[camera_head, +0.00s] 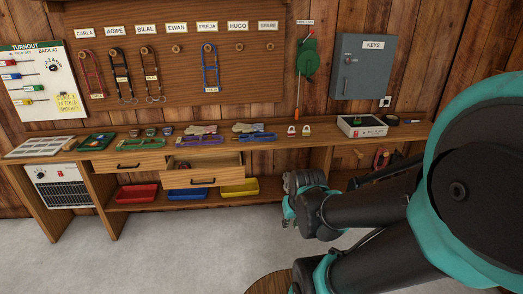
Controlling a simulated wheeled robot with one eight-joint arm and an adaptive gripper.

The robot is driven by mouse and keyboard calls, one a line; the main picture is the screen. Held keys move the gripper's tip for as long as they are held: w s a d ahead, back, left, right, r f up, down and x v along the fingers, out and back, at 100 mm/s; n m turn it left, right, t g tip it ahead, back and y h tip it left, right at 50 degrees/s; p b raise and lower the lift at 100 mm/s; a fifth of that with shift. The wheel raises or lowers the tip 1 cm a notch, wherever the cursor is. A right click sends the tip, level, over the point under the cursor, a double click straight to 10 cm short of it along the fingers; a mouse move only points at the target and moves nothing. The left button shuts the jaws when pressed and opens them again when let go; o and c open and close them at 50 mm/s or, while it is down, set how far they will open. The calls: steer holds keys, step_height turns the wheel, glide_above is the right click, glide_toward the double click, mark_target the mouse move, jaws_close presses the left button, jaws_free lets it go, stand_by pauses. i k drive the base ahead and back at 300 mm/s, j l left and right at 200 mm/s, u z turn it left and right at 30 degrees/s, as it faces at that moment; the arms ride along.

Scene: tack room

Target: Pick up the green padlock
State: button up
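I cannot pick out a green padlock for certain at this size. Two small padlock-like things, white with red or yellow (299,130), stand at the middle right of the wooden bench top (270,142). Several small dark and greenish round things (150,132) lie on the bench left of the middle, too small to name. My gripper (287,222) is in front of the bench, below its top, right of the open drawer (203,169). Its fingers are small and partly hidden by the arm, so its opening does not show. I see nothing held in it.
Red (137,192), blue (187,192) and yellow (240,187) trays lie on the lower shelf. A white box (347,130) with a dark top stands at the bench's right. Halters hang on the wall board (180,75). A round wooden top (268,284) is at the bottom.

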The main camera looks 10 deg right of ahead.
mark_target(355, 122)
steer(key=i+l+z, duration=0.15)
steer(key=i+l, duration=0.35)
steer(key=i+l+z, duration=0.2)
steer(key=i+l, duration=0.2)
steer(key=i, duration=0.1)
